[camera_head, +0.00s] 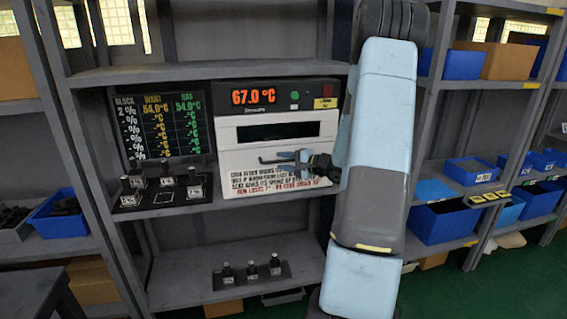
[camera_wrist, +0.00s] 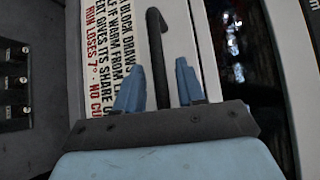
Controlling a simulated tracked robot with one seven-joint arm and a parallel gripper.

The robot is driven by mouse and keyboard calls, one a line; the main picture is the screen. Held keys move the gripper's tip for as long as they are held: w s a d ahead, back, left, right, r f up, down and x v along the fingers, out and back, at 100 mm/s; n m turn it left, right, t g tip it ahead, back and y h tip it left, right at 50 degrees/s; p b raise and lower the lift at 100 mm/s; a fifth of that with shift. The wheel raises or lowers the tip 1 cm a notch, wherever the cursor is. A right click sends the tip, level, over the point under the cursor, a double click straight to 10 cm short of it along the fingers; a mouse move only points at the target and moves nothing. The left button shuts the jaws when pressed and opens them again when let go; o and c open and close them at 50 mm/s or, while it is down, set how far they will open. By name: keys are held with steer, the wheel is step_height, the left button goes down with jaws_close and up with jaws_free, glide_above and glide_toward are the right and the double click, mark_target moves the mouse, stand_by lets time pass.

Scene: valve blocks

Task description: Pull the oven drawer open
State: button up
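The oven (camera_head: 278,130) stands on the middle shelf, with a white front, a dark window (camera_head: 278,131) and a red 67.0 °C readout. Its drawer handle, a dark bar (camera_head: 270,160), runs across the front below the window. In the wrist view the handle (camera_wrist: 155,45) reaches down between my two blue fingers. My gripper (camera_wrist: 158,85) is open, a finger on each side of the bar with gaps showing. In the head view my gripper (camera_head: 290,158) is at the handle's right part. The handle's right end is hidden. The drawer appears flush with the front.
A black readout board (camera_head: 160,127) stands left of the oven, with a rack of small valve blocks (camera_head: 162,187) before it. Another rack of blocks (camera_head: 252,272) is on the shelf below. Shelf posts and blue bins (camera_head: 443,220) stand at right.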

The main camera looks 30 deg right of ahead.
steer(key=shift+c, duration=0.3)
jaws_close()
steer(key=shift+s, duration=0.1)
